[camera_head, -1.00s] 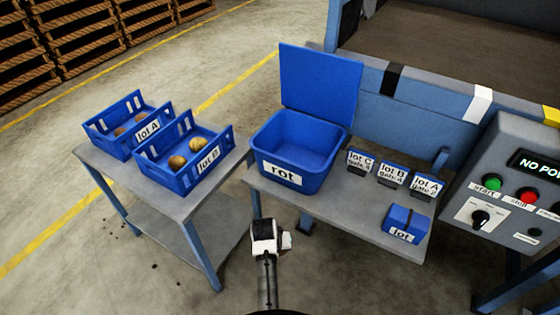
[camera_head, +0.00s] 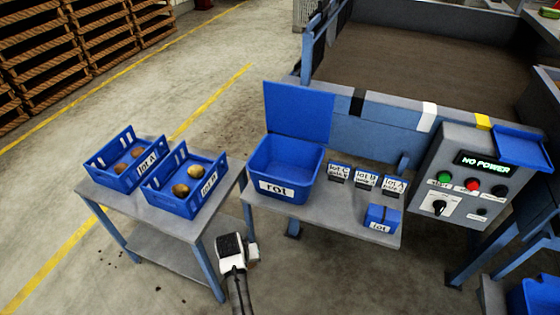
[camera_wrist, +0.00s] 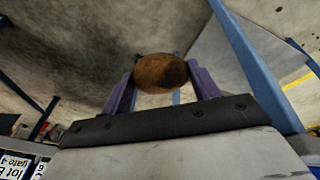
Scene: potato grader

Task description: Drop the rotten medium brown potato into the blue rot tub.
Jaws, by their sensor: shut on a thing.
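In the wrist view my gripper (camera_wrist: 162,82) is shut on a brown potato (camera_wrist: 160,72), held between its two purple fingers. The potato has a dark patch on its right side. In the head view my gripper (camera_head: 240,260) hangs in front of the gap between the two tables, lower in the picture than the tub; its fingers and the potato are hidden there. The blue rot tub (camera_head: 283,192) stands on the grey bench with its lid raised at the back. I see no potato inside it, though part of its floor is hidden.
Right of the tub are lot cards (camera_head: 366,182) and a small blue box (camera_head: 381,218). A control panel (camera_head: 470,180) reads NO POWER.

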